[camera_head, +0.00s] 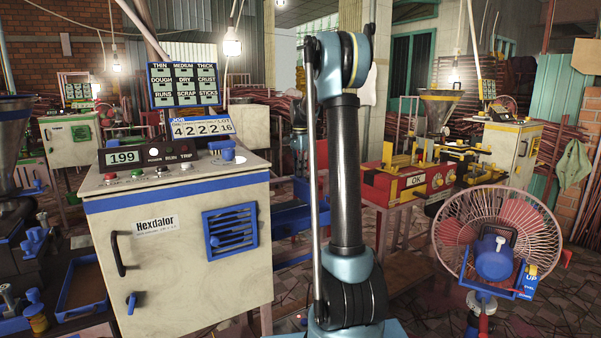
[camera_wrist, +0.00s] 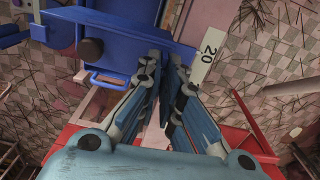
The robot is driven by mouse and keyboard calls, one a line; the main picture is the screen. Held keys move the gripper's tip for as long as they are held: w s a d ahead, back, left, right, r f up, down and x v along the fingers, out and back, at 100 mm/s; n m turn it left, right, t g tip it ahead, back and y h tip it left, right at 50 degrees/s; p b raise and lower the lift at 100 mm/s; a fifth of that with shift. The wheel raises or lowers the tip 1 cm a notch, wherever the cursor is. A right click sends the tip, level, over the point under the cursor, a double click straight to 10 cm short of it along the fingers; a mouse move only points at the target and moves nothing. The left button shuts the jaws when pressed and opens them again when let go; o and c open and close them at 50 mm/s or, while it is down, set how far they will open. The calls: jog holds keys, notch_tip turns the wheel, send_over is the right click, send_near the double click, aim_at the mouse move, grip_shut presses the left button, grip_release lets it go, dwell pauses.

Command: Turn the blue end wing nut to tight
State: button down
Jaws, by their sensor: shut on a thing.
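In the wrist view my gripper (camera_wrist: 167,62) has its two fingers brought close together at the right end of a blue metal frame (camera_wrist: 115,42). The fingers are shut on a small part at that end, which matches the blue end wing nut. The fingertips cover most of it, so its shape and angle cannot be told. A dark round knob (camera_wrist: 90,50) sits on the blue frame to the left of the fingers. In the head view my gripper is out of sight, and my arm stands upright in the middle of the picture.
Red rails (camera_wrist: 250,140) run below. In the head view a cream control cabinet (camera_head: 180,255) stands left, a caged fan (camera_head: 498,240) right, and a red machine (camera_head: 412,182) behind.

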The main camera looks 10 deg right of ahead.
jog(key=shift+a, duration=0.2)
jog(key=c, duration=1.8)
grip_release()
jog(key=shift+w, duration=0.1)
jog(key=shift+d, duration=0.1)
notch_tip(320, 180, up, 12)
jog(key=shift+f, duration=0.1)
